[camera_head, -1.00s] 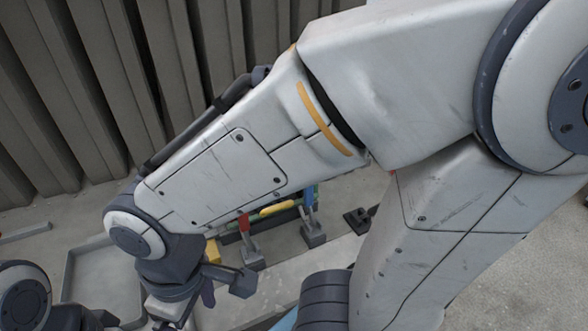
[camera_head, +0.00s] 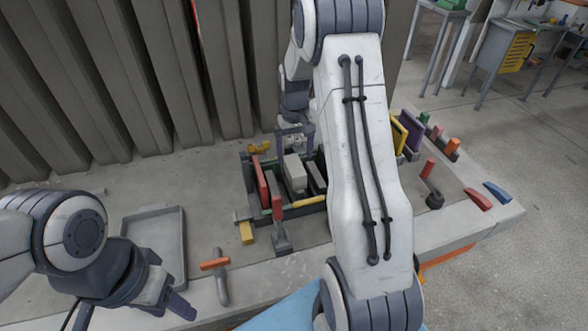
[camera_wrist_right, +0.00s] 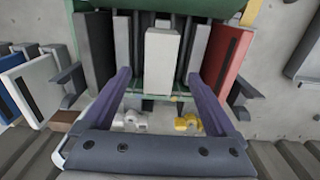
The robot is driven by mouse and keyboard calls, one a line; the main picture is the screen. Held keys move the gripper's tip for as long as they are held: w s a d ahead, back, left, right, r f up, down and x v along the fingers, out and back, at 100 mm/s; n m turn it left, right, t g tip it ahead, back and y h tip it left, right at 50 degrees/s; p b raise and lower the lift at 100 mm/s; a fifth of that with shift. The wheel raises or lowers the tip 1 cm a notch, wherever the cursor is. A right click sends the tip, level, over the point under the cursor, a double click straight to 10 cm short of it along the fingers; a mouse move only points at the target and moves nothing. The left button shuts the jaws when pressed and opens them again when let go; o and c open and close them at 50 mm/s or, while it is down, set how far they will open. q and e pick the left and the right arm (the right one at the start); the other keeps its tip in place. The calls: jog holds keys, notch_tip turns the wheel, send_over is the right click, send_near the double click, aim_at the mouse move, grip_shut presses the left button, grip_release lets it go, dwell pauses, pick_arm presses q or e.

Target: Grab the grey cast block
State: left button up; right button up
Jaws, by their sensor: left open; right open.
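The grey cast block (camera_head: 294,171) is pale and upright in the mould (camera_head: 250,206), between dark upright plates. In the right wrist view the block (camera_wrist_right: 161,62) stands in the middle, between the two finger lines. My right gripper (camera_wrist_right: 160,76) is open with nothing held, its purple fingers pointing toward the block's two sides; I cannot tell whether they touch it. In the head view it is at the mould's far side, partly hidden by my arm. My left gripper (camera_head: 168,300) is open and empty at lower left, over the front of the table.
A red side panel (camera_head: 261,183) stands left of the block. A red-handled clamp (camera_head: 279,222) and a yellow piece (camera_head: 247,232) are at the mould's front. A shallow tray (camera_head: 183,245) and an orange-handled tool (camera_head: 217,266) lie left. Coloured panels (camera_head: 411,129) stand right.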

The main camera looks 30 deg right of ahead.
aim_at(294, 165)
notch_tip(294, 165, down, 2)
jog(key=shift+f, duration=0.1)
jog(key=shift+f+p, duration=0.5)
jog(key=shift+f, duration=0.1)
notch_tip(294, 165, down, 4)
jog(key=shift+r+p, duration=0.25)
jog(key=shift+p, duration=0.35)
jog(key=shift+f, duration=0.35)
jog(key=shift+w, duration=0.1)
grip_shut()
